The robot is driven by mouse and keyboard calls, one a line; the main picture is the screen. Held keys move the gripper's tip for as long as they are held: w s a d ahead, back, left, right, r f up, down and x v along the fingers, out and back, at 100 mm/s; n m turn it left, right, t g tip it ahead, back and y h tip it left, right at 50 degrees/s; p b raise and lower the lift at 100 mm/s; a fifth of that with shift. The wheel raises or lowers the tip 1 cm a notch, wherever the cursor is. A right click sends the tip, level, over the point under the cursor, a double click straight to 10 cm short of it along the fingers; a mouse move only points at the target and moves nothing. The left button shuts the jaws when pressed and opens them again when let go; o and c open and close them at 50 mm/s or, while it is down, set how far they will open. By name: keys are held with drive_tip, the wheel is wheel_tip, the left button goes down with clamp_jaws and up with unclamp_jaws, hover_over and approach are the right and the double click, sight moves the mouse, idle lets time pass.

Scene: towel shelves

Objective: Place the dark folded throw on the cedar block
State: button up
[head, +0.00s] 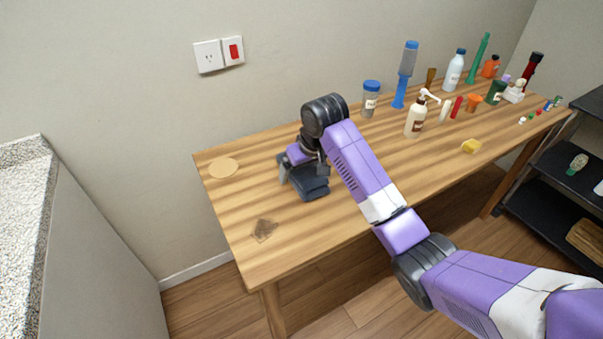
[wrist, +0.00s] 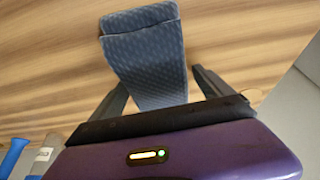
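The dark throw (head: 312,188) is a dark blue-grey folded cloth on the wooden table, left of the middle in the head view. In the wrist view the throw (wrist: 148,65) is a long patterned strip with a folded end at the top. My gripper (head: 303,171) is low over the throw, pointing down. In the wrist view my gripper (wrist: 160,80) is open, with one finger on each side of the throw and wood showing in the gaps. No piece is clearly a cedar block; a small brown square (head: 264,230) and a pale round disc (head: 224,168) lie on the table.
A blue-lidded jar (head: 370,101), a blue bottle (head: 403,80), a pump bottle (head: 415,118) and several other containers crowd the table's right and back. The table's left end is mostly clear.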

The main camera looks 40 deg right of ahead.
drive_tip(key=shift+r, duration=0.1)
drive_tip(key=c, duration=1.2)
